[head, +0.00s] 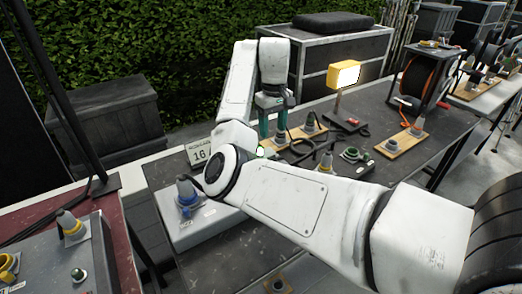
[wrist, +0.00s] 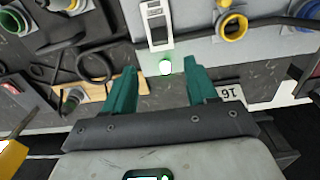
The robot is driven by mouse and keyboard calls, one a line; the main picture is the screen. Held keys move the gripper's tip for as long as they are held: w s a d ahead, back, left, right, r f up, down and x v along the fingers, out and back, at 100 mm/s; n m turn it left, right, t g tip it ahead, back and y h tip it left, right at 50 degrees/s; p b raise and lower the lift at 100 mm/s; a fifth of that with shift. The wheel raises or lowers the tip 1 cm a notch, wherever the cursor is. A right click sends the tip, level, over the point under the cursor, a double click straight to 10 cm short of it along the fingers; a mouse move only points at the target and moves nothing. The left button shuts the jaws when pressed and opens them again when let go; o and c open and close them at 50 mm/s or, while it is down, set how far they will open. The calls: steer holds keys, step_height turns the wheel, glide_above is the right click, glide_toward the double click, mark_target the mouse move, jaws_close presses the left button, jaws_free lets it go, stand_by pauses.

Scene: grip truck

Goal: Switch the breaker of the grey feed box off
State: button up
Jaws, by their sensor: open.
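The grey feed box (head: 207,232) lies on the dark table, partly hidden by my arm in the head view. It also fills the upper part of the wrist view (wrist: 200,55). There its breaker (wrist: 157,22) is a white-framed switch near the top edge, and a lit green lamp (wrist: 166,68) sits below it. I cannot tell the lever's position. My gripper (wrist: 150,72) has two teal fingers, open and empty, with the lamp between them in the picture and the breaker beyond the tips. In the head view my gripper (head: 272,132) points down at the table.
A card marked 16 (head: 198,153) stands behind the box. Plugs with cables on a wooden board (head: 303,132), a yellow lamp (head: 343,74) and a cable reel (head: 425,78) stand farther right. A blue connector (head: 188,194) sits on the box.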

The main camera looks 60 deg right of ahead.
mark_target(272, 156)
step_height(272, 156, down, 8)
steer(key=shift+f+b, duration=0.1)
steer(key=shift+b, duration=1.1)
steer(key=shift+f, duration=1.2)
steer(key=shift+p, duration=0.3)
steer(key=c, duration=1.1)
